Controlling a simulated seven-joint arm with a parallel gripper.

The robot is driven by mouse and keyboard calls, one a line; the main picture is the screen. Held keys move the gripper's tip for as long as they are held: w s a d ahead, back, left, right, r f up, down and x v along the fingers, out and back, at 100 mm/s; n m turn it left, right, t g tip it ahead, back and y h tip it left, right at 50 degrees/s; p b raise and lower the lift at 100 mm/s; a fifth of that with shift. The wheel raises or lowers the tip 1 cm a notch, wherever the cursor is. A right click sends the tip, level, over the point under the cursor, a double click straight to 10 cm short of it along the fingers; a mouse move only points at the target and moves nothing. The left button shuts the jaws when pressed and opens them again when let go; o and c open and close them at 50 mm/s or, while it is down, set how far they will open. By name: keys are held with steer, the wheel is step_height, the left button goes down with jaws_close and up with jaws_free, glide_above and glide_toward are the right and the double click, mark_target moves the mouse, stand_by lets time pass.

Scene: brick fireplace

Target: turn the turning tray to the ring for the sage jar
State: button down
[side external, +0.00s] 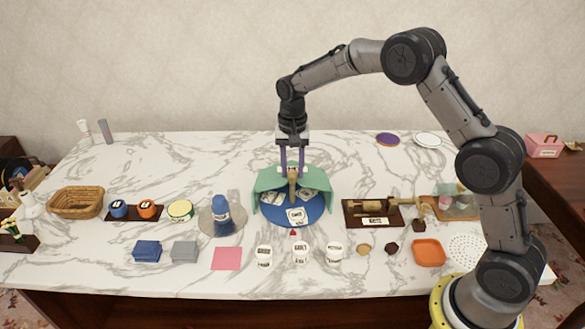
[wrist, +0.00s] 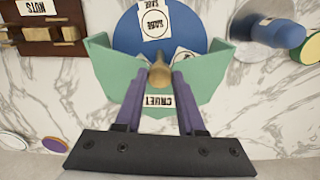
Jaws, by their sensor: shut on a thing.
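The turning tray (side external: 310,212) is a blue disc, partly enclosed at the back by a green screen (side external: 265,182). In the wrist view the blue disc (wrist: 128,35) shows a white label reading SAGE (wrist: 153,26) near the top, with other white labels partly hidden. My gripper (side external: 292,172) reaches down over the screen from behind. In the wrist view its purple fingers (wrist: 160,80) are shut on a tan knob (wrist: 160,70) that stands above the tray. A label reading CRUET (wrist: 160,101) shows between the fingers. A small red marker (side external: 293,233) lies in front of the tray.
Several small white labelled pots (side external: 263,257) stand in front of the tray. A round grey plate with a blue bottle (side external: 221,212) is to its left. A brown board with a brass mechanism (side external: 372,212) is to its right. The marble behind the screen is mostly clear.

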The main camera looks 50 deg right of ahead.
steer(key=shift+r+m, duration=0.1)
steer(key=shift+m, duration=1)
steer(key=c, duration=0.5)
jaws_free()
step_height(320, 180, up, 14)
